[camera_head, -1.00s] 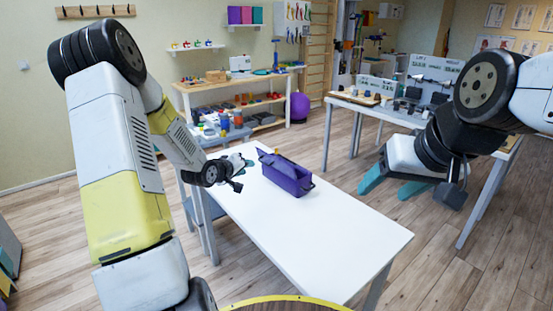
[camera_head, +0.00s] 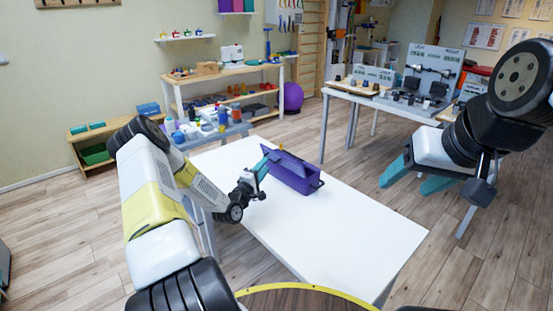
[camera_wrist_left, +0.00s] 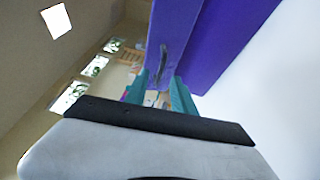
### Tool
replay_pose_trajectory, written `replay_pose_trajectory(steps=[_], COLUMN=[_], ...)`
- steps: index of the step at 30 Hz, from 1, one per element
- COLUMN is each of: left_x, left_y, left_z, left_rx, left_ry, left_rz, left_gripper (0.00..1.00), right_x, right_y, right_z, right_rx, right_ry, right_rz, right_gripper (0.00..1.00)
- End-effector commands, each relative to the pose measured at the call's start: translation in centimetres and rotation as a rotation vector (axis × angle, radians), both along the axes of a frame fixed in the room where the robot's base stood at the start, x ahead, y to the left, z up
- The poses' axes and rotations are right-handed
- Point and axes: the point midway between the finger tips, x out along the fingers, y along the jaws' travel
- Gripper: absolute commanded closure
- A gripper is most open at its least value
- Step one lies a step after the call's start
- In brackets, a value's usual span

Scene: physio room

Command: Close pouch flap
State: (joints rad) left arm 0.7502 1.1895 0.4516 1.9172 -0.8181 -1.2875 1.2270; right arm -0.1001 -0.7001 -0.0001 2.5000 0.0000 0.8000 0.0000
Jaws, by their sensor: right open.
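The purple pouch (camera_head: 295,176) stands on the white table, with a raised purple panel, apparently its flap, along its top. My left gripper (camera_head: 262,167) is at the pouch's left end, its teal fingers close to the purple panel. In the left wrist view, the teal fingers (camera_wrist_left: 159,92) are apart, with a gap between them. The purple panel (camera_wrist_left: 172,30) reaches down between or just beyond the tips; contact cannot be told. A small grey part shows on the panel. My right gripper (camera_head: 416,179) is open and empty, well right of the pouch.
The white table (camera_head: 345,235) is clear in front of and right of the pouch. A side table with bottles (camera_head: 207,128) stands behind at left. Shelves (camera_head: 225,85) line the back wall. Another table (camera_head: 385,101) with equipment stands at the back right.

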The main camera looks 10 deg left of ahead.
Motion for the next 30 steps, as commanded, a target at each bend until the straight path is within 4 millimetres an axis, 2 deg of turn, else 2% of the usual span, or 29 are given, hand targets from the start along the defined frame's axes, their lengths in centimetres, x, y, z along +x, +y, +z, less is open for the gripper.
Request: replay_pose_trajectory(steps=[6, 15, 20, 30], left_x=[2.2, 2.5, 2.5, 2.5], left_y=[-0.6, -0.7, -0.7, -0.6], left_z=[0.2, 0.3, 0.3, 0.4], left_rx=[0.001, 0.001, 0.002, 0.007], left_ry=[0.000, 0.002, 0.002, 0.007], left_rz=[-0.001, -0.001, -0.001, -0.001], left_gripper=[0.69, 0.69, 0.99, 1.00], right_x=[0.0, 0.0, 0.0, 0.0], right_y=[0.0, 0.0, 0.0, 0.0], right_z=[0.0, 0.0, 0.0, 0.0], right_rx=[0.000, 0.000, 0.000, 0.000], right_ry=[0.000, 0.000, 0.000, 0.000], right_rz=[0.000, 0.000, 0.000, 0.000], right_gripper=[0.38, 0.38, 0.38, 0.38])
